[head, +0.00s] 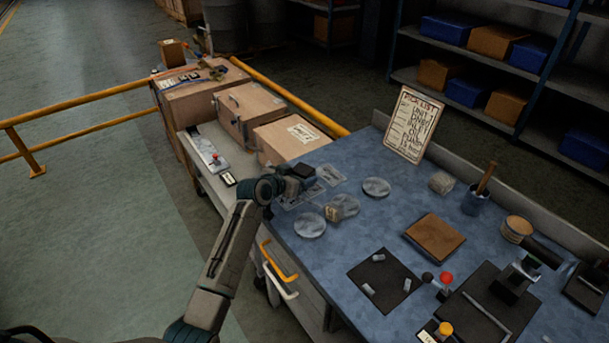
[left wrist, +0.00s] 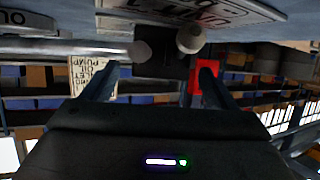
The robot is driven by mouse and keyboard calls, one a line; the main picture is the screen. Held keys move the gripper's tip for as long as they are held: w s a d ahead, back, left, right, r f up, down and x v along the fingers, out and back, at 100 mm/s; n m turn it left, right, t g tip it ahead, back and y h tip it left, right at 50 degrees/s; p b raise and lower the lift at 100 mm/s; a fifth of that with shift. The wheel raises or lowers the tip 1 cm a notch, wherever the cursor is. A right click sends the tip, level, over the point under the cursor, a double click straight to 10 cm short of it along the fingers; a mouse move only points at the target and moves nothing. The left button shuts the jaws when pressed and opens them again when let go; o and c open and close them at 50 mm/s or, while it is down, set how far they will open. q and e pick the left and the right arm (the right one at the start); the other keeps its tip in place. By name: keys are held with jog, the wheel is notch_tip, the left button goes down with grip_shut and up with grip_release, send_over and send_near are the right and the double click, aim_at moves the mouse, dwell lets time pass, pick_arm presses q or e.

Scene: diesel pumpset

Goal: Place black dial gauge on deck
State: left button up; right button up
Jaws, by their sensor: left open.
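My left gripper (head: 298,176) is over the far left part of the blue bench (head: 352,242), near the left edge. In the left wrist view its two fingers (left wrist: 150,82) stand apart, with no object clearly held between them. A pale round knob (left wrist: 190,38) and a grey rod (left wrist: 125,51) show beyond the fingers; I cannot tell whether either belongs to the black dial gauge. No dial gauge or deck can be made out for certain in either view. My right gripper is not in view.
Clear round dishes (head: 310,225) lie near the gripper. A black mat (head: 384,281) with small metal pieces, a brown block (head: 433,238) and a pick-list board (head: 413,124) are on the bench.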

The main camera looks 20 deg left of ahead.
pick_arm(q)
jog(key=shift+x, duration=0.85)
jog(key=shift+a, duration=0.1)
grip_shut()
jog(key=shift+r, duration=0.15)
jog(key=shift+r, duration=0.1)
